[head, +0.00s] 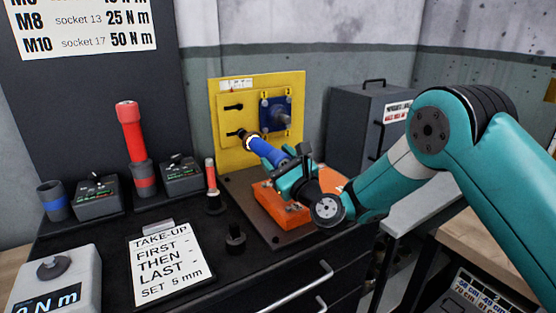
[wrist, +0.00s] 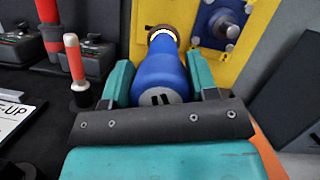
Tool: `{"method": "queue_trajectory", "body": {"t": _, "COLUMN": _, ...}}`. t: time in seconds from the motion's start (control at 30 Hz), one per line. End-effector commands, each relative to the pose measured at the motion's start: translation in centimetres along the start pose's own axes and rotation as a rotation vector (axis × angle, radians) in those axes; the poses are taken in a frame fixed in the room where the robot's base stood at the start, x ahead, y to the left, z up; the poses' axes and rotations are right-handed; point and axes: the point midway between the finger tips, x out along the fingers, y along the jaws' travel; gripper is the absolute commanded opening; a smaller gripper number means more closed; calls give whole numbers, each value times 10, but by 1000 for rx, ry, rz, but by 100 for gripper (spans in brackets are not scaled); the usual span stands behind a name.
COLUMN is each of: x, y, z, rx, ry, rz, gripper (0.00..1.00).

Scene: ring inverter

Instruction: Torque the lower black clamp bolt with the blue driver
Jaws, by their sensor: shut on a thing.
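The blue driver (head: 268,152) is held in my gripper (head: 292,172), nose toward the yellow plate (head: 290,90). In the wrist view the driver (wrist: 158,75) lies between the two teal fingers of my gripper (wrist: 158,82), its butt end facing the camera. A pale lit ring glows at its nose. The upper black clamp bolt (head: 234,107) sticks out of the plate. The lower black clamp bolt (head: 233,133) shows just left of the driver's nose and is partly hidden. I cannot tell whether the nose is seated on it.
A blue square block (head: 275,115) sits on the plate, right of the bolts. An orange block (head: 283,208) lies below my gripper. A red driver (head: 130,125), a small red-handled tool (head: 211,175) and a clipboard (head: 165,265) are on the left. A grey cabinet (head: 365,125) stands right.

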Motion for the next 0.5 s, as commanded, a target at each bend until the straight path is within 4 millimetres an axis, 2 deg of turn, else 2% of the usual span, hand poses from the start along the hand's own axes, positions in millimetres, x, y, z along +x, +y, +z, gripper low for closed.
{"method": "queue_trajectory", "body": {"t": 0.23, "x": 0, "y": -1, "z": 2, "rx": -1, "ry": -6, "rz": -2, "gripper": 18}}
{"method": "queue_trajectory", "body": {"t": 0.5, "x": -10, "y": -1, "z": 3, "rx": -1, "ry": -5, "rz": -3, "gripper": 18}}
